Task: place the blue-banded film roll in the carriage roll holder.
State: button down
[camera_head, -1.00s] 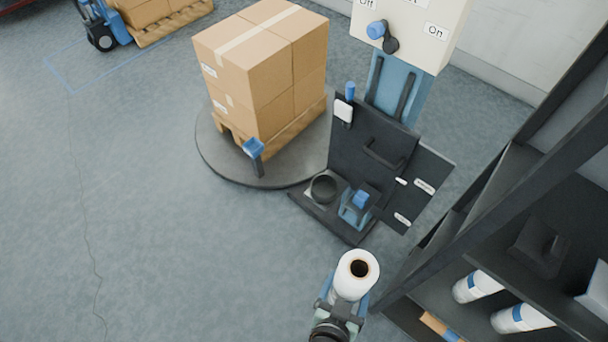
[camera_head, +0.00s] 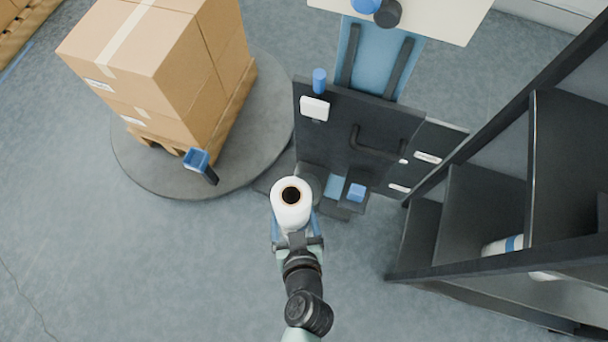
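A white film roll (camera_head: 292,205) with a brown core stands about upright in my gripper (camera_head: 297,232), its open end toward the camera. No blue band shows on its visible side. My gripper is shut around the roll's lower part, which is mostly hidden. The carriage (camera_head: 352,135) is a dark upright panel with a handle. Its round dark roll holder (camera_head: 316,174) shows just behind and to the right of the roll, partly covered by it. I cannot tell whether roll and holder touch; the roll looks nearer the camera.
A turntable (camera_head: 240,165) with stacked boxes (camera_head: 165,65) on a pallet stands at the left, with a blue-topped post (camera_head: 198,162) at its edge. A dark shelf (camera_head: 450,260) is close on the right, with a blue-banded roll (camera_head: 500,246) inside. Floor at lower left is clear.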

jog(key=s+a+f+n+y+b, duration=0.35)
jog(key=f+b, duration=0.55)
jog(key=b, duration=0.3)
jog(key=w+d, duration=0.3)
jog(key=w, duration=0.6)
jog(key=w+d, duration=0.3)
jog(key=w, duration=0.6)
notch_tip(320, 180, down, 7)
jog(key=b, duration=0.3)
jog(key=shift+g, duration=0.3)
jog(key=shift+w+f, duration=0.1)
jog(key=shift+f, duration=0.1)
jog(key=shift+f+b, duration=0.1)
jog(key=shift+b, duration=0.2)
grip_release()
